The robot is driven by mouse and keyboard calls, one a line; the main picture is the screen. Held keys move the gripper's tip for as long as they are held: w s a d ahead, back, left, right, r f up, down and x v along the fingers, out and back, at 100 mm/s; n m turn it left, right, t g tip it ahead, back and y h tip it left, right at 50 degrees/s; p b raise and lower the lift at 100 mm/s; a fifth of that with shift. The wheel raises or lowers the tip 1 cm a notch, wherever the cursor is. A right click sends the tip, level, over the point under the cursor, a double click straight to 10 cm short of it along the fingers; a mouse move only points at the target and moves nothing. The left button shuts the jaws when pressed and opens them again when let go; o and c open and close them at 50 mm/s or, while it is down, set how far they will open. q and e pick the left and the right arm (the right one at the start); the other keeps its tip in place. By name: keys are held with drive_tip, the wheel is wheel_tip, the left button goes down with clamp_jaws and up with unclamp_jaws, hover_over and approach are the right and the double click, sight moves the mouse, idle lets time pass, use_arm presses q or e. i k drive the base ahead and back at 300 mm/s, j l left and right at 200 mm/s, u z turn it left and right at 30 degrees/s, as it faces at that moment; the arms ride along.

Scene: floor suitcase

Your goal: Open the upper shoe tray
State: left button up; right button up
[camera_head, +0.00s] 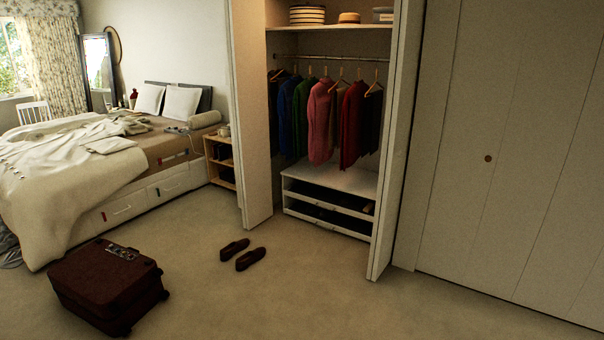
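A white shoe unit with two stacked trays stands on the floor inside the open closet, below the hanging clothes. The upper shoe tray (328,199) has a pale front edge and a dark inside. It looks pushed in, level with the lower shoe tray (327,219). A small pale item shows at the right end of the upper tray, too small to tell. Neither of my grippers is in view.
Brown shoes (243,254) lie on the carpet before the closet. A dark red suitcase (107,284) lies at the lower left, near the bed (110,170). Folded closet doors (396,150) stand out on both sides of the opening.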

sight(326, 198)
drive_tip(key=i, duration=2.35)
